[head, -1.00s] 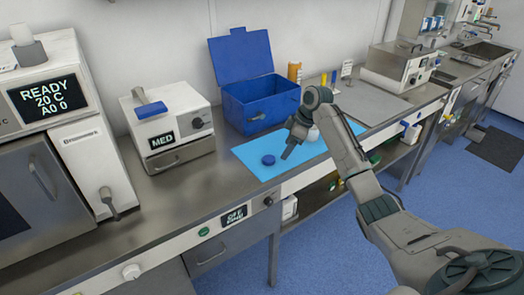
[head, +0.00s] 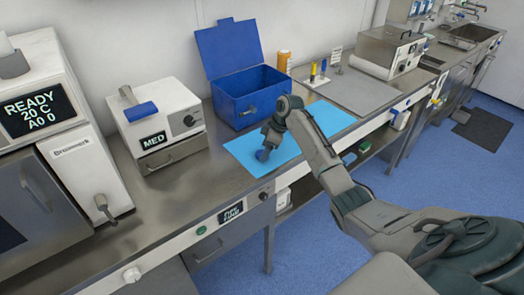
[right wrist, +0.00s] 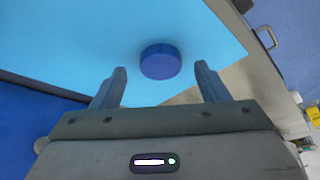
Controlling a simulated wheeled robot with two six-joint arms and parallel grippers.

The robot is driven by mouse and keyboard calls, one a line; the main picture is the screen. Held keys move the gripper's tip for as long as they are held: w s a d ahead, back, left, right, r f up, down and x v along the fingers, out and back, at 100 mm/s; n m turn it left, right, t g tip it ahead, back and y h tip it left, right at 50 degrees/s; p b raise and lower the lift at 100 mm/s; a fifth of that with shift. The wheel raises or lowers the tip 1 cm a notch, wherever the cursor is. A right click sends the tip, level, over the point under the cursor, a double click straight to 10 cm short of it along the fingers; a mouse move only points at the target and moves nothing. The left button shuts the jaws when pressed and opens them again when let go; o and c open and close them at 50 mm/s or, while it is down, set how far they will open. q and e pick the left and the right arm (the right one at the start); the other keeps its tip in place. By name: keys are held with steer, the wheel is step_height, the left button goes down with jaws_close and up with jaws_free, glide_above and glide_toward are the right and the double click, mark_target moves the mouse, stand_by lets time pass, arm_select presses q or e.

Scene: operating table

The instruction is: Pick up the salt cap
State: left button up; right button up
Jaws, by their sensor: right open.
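The salt cap, a round dark blue cap (head: 262,155), lies on the light blue mat (head: 243,150) on the steel counter. In the head view my right gripper (head: 266,150) is over it and partly hides it. In the right wrist view the cap (right wrist: 160,61) lies on the mat (right wrist: 90,40), just beyond the fingertips and about midway between them. My right gripper (right wrist: 160,80) is open and empty, its two fingers apart. My left gripper is not in view.
An open blue box (head: 250,97) stands behind the mat, beside an orange bottle (head: 284,62). A white MED device (head: 155,122) stands to the left. A grey tray (head: 345,90) lies to the right. The counter's front edge runs close to the mat.

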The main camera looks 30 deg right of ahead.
steer(key=shift+a+f, duration=0.2)
steer(key=shift+f, duration=0.15)
steer(key=shift+w+f, duration=0.1)
steer(key=shift+f, duration=0.15)
steer(key=c, duration=1)
steer(key=shift+c, duration=0.2)
steer(key=shift+r, duration=0.1)
